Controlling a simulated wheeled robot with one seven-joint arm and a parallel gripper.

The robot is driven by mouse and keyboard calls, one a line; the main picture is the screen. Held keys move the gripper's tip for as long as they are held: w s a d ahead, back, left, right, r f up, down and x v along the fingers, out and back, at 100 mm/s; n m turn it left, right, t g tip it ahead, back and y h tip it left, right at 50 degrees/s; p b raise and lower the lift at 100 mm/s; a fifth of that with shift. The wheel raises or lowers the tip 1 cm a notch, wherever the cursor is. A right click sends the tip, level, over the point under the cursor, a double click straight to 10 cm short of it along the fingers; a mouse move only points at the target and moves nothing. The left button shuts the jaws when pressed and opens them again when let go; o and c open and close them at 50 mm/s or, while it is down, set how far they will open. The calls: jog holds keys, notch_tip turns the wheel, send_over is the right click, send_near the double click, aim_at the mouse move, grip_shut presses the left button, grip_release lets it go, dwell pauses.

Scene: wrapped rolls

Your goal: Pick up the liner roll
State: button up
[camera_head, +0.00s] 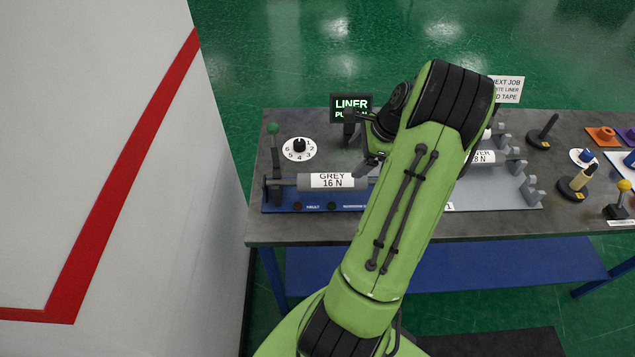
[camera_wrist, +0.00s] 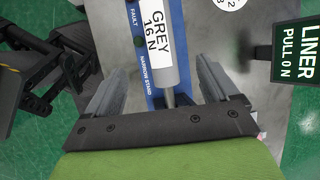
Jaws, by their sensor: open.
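A grey roll (camera_head: 340,182) labelled "GREY 16 N" lies level on a blue stand (camera_head: 275,199) at the bench's left. It also shows in the wrist view (camera_wrist: 166,72). A second roll (camera_head: 484,158), its label partly hidden and ending "VER 8 N", lies on a grey stand (camera_head: 515,195) to the right. No visible roll label says liner. My gripper (camera_wrist: 161,65) is open and empty, its two grey fingers on either side of the GREY roll's lower end and shaft in the wrist view. The height gap is unclear. In the head view my arm hides much of it.
A "LINER PULL ON" sign (camera_head: 351,106) stands behind the GREY roll, near my wrist. A numbered dial (camera_head: 299,150) is at the back left. A partly hidden "NEXT JOB" notice (camera_head: 509,90) is behind. Several small posts stand at the right. A white panel (camera_head: 110,150) fills the left.

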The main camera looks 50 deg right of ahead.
aim_at(335, 177)
jog(key=x, duration=0.9)
jog(key=shift+f+b, duration=0.1)
jog(key=shift+b, duration=0.3)
jog(key=x, duration=0.5)
jog(key=shift+w+a+f, duration=0.1)
jog(key=shift+w, duration=0.15)
jog(key=shift+s, duration=0.1)
jog(key=shift+c, duration=0.4)
jog(key=c, duration=1.4)
jog(key=shift+c, duration=0.5)
jog(key=shift+r, duration=0.25)
